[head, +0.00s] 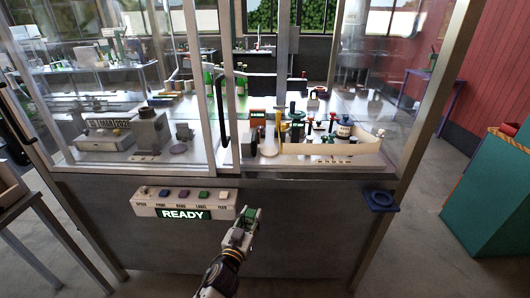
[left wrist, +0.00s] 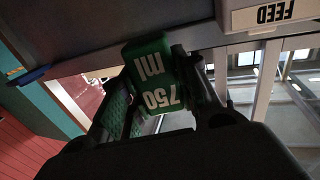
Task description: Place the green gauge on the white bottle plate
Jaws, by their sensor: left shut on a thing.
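My left gripper (head: 246,222) is in front of the machine's grey front panel, just right of the READY sign. In the head view only a little green shows between the fingers. I cannot pick out the white bottle plate for certain behind the glass. My right gripper is in neither view.
A white button panel (head: 185,203) with a lit READY sign is on the machine front. Behind the glass, a pale tray (head: 340,157) holds several tools. A dark vertical handle (head: 223,110) is on the glass door. A blue holder (head: 380,200) juts out at the right corner.

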